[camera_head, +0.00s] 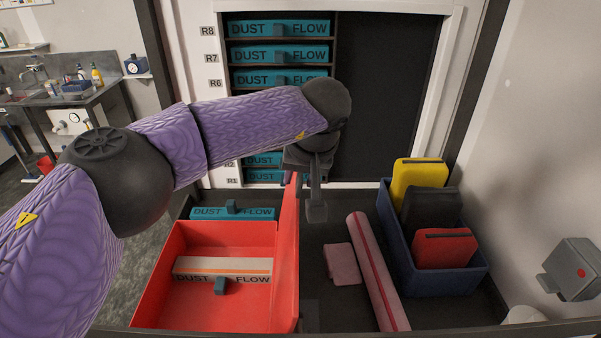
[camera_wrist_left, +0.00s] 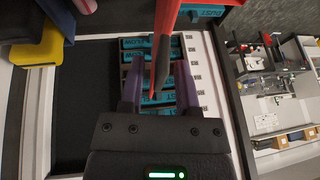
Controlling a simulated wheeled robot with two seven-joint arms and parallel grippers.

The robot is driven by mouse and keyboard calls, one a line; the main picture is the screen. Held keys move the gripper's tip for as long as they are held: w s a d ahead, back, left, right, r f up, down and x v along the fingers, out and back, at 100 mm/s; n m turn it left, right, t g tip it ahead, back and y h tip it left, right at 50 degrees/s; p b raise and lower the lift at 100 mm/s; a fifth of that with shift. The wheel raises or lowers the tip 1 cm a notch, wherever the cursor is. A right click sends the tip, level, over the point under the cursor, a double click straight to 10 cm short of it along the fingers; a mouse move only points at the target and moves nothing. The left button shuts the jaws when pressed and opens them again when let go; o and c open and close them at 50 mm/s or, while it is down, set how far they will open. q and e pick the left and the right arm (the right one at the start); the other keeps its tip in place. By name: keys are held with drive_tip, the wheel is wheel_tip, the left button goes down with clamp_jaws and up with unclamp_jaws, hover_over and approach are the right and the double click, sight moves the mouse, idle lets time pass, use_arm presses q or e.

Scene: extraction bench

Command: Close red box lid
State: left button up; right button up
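The red box (camera_head: 160,290) stands on the bench at the lower left of the head view. Its lid (camera_head: 289,255) is open and stands upright along the box's right side. My left gripper (camera_head: 303,195) is at the far end of the lid. In the left wrist view the red lid (camera_wrist_left: 168,30) reaches down between the two spread fingers of the left gripper (camera_wrist_left: 158,85), with gaps beside it. Whether a finger touches it is unclear. My right gripper is out of view.
A blue bin (camera_head: 440,275) with yellow, black and red cases stands at the right. A pink roll (camera_head: 377,270) and a folded pink cloth (camera_head: 341,264) lie between. A teal filter (camera_head: 232,212) lies behind the box; a filter rack (camera_head: 278,54) stands at the back.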

use_arm(q)
clamp_jaws()
idle(1.2)
